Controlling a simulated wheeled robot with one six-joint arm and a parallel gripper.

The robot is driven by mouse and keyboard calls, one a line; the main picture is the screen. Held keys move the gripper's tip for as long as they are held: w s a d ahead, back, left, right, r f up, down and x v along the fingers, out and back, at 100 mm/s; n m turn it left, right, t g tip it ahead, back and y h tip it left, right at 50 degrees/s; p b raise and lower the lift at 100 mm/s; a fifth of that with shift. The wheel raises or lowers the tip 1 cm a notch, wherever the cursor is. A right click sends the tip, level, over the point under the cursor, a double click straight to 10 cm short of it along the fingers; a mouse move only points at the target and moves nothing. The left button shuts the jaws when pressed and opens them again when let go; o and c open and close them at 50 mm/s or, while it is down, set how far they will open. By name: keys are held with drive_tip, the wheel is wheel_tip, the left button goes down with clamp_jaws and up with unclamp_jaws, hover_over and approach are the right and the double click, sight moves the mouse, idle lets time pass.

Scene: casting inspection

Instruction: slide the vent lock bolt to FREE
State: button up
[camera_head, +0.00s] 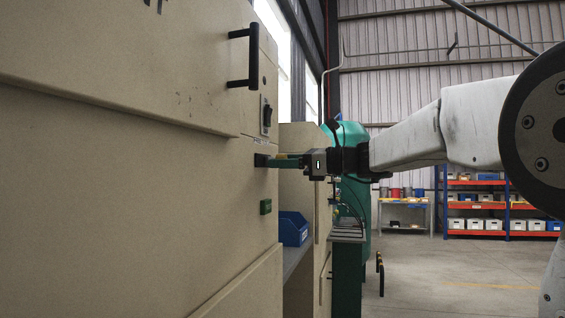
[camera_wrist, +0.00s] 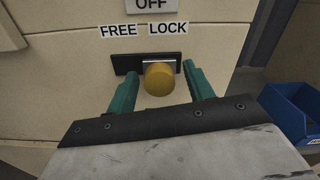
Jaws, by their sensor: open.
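The vent lock bolt has a round yellow knob (camera_wrist: 159,79) standing out from a dark slotted plate (camera_wrist: 126,63) on the beige cabinet. In the wrist view the knob sits toward the right of the plate, below the word LOCK; the FREE label (camera_wrist: 118,31) is to its left. My gripper (camera_wrist: 160,82) is open, with one green finger on each side of the knob. In the head view my gripper (camera_head: 278,160) reaches the cabinet front, and the knob is hard to make out there.
Above the bolt are an OFF label (camera_wrist: 152,4) and a dark switch (camera_head: 266,115). A black handle (camera_head: 243,58) stands out higher up. Open floor lies further right.

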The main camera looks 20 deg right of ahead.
sight(261, 161)
drive_tip(key=shift+w+a, duration=0.15)
drive_tip(key=shift+a, duration=0.1)
drive_tip(key=shift+c, duration=0.3)
drive_tip(key=c, duration=1)
drive_tip(key=shift+s+a, duration=0.6)
drive_tip(key=shift+s, duration=0.2)
drive_tip(key=shift+s+a, duration=0.55)
drive_tip(key=shift+s, duration=0.25)
drive_tip(key=shift+c, duration=0.3)
drive_tip(key=shift+f, duration=0.1)
drive_tip(key=o, duration=1.1)
drive_tip(key=shift+s, duration=0.1)
